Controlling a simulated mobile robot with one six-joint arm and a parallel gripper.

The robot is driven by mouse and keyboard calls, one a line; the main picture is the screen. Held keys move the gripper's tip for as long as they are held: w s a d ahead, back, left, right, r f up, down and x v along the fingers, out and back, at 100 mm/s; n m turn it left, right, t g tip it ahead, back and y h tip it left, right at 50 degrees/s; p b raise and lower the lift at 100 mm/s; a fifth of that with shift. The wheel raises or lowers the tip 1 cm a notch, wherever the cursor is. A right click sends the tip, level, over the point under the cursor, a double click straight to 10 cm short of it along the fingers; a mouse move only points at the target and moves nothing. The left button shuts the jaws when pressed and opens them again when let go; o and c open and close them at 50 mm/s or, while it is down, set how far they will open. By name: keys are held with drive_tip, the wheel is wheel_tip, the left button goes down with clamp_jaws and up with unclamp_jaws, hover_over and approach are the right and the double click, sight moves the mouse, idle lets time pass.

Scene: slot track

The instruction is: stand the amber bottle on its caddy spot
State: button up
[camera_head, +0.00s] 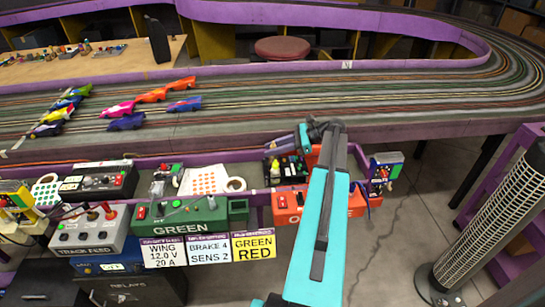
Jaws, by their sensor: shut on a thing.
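My arm reaches up from the bottom centre and bends left at the wrist. My gripper (275,149) is at the near edge of the track, above a dark tray with small coloured items (287,168). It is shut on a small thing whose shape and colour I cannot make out. I cannot pick out the amber bottle with certainty. I cannot tell which holder is its caddy. An orange box (358,204) stands just right of my forearm, partly hidden by it.
The slot track (450,130) with several toy cars (152,96) runs behind. A tower fan (495,220) stands on the floor at right.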

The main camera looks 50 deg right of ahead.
drive_tip(key=shift+f, duration=1.85)
drive_tip(key=shift+f, duration=0.1)
drive_tip(key=o, duration=0.8)
drive_tip(key=shift+s+d, duration=0.1)
drive_tip(key=shift+v, duration=3.65)
drive_tip(key=shift+r, duration=0.25)
